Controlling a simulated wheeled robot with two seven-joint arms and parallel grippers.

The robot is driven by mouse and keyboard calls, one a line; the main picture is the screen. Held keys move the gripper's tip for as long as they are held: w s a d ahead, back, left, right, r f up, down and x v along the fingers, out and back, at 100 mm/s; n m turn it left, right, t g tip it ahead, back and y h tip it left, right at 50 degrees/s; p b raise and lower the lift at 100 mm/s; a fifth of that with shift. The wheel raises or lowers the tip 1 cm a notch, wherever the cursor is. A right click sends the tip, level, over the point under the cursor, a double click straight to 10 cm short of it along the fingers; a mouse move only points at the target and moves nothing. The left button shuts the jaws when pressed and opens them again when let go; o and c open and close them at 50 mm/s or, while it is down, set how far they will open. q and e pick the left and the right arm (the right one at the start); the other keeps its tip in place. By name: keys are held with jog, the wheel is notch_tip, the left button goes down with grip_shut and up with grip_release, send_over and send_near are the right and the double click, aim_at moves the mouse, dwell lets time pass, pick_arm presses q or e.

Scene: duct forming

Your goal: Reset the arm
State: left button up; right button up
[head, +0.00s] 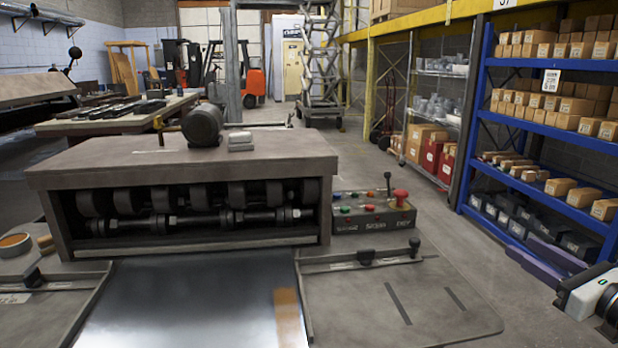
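My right arm's end, with its gripper (588,287), shows at the lower right edge as white and black parts, cut off by the frame. It is apart from the forming machine (180,165), over the floor to the machine's right. Its fingers are not clear enough to tell whether they are open or shut. My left gripper is not in view. A shiny metal sheet (190,295) lies flat on the machine's front bed, its far edge near the rollers (200,205). An orange-brown patch marks its right side.
A control box (370,215) with a red button and a lever stands right of the rollers. Guide rails (350,260) flank the sheet. Blue shelving (545,130) with boxes stands at the right. The aisle floor (440,235) is clear. An orange forklift (252,82) is far back.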

jog(key=d+r+m+t+h, duration=0.3)
jog(key=d+m+h, duration=0.6)
jog(key=m, duration=1.1)
jog(key=s+d+f+m+g+h, duration=0.1)
jog(key=d+f+m+g, duration=0.25)
jog(key=m, duration=0.45)
jog(key=s+d+f+m+g+h, duration=0.1)
jog(key=d+f+m+g, duration=0.1)
jog(key=f+m, duration=0.45)
jog(key=s+a+f+g+y, duration=0.2)
jog(key=s+a+f, duration=0.3)
jog(key=a+f, duration=0.55)
jog(key=s+a+f+g+y, duration=0.1)
jog(key=s+a+f+y, duration=0.3)
jog(key=a+f, duration=0.7)
jog(key=s+a+f+m+g+y, duration=0.1)
jog(key=s+a+f, duration=0.3)
jog(key=s+a, duration=0.7)
jog(key=s+a+f+m+g+y, duration=0.1)
jog(key=s+a+f, duration=0.4)
jog(key=s+a, duration=0.5)
jog(key=shift+s+a+f+m+g+y, duration=0.2)
jog(key=shift+s+a+m+g+y, duration=0.15)
jog(key=shift+s+m+g, duration=0.45)
jog(key=shift+w, duration=0.15)
